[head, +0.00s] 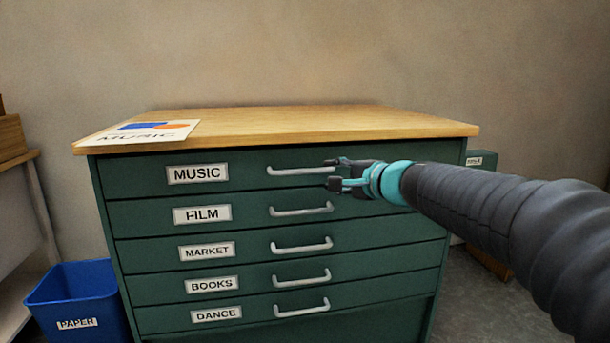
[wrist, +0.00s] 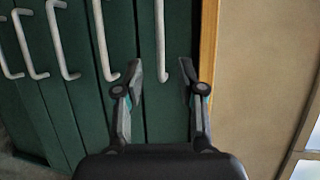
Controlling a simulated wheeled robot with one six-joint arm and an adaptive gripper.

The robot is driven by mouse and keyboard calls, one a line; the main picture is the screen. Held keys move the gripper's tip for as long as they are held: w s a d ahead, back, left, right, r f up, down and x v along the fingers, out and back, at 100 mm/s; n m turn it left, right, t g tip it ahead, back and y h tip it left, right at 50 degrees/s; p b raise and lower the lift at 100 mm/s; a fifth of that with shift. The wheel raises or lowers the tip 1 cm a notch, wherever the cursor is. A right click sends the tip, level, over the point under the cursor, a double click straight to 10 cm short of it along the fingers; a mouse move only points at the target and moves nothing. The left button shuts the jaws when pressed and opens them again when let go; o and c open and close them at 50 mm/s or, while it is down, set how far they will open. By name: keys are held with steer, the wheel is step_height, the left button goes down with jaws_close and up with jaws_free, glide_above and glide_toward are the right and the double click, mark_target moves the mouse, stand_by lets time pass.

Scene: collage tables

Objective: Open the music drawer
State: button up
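The music drawer (head: 240,180) is the top drawer of a green cabinet, with a white MUSIC label (head: 197,174). It looks shut, flush with the drawers below. Its pale bar handle (head: 290,171) shows its left part in the head view; my gripper covers the right end. My gripper (head: 334,174) is open at that right end, one finger above and one below. In the wrist view the music handle (wrist: 160,40) runs between the two open fingers of my gripper (wrist: 161,75), with a gap on each side. I see no touch.
Drawers labelled FILM, MARKET, BOOKS and DANCE lie below, each with a handle, such as the film handle (head: 302,211). A MUSIC sheet (head: 145,131) lies on the wooden top (head: 320,122). A blue PAPER bin (head: 75,295) stands at the left.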

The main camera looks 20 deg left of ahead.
mark_target(303, 172)
steer(key=p+x, duration=0.1)
steer(key=x, duration=1.2)
steer(key=shift+p, duration=0.35)
jaws_close()
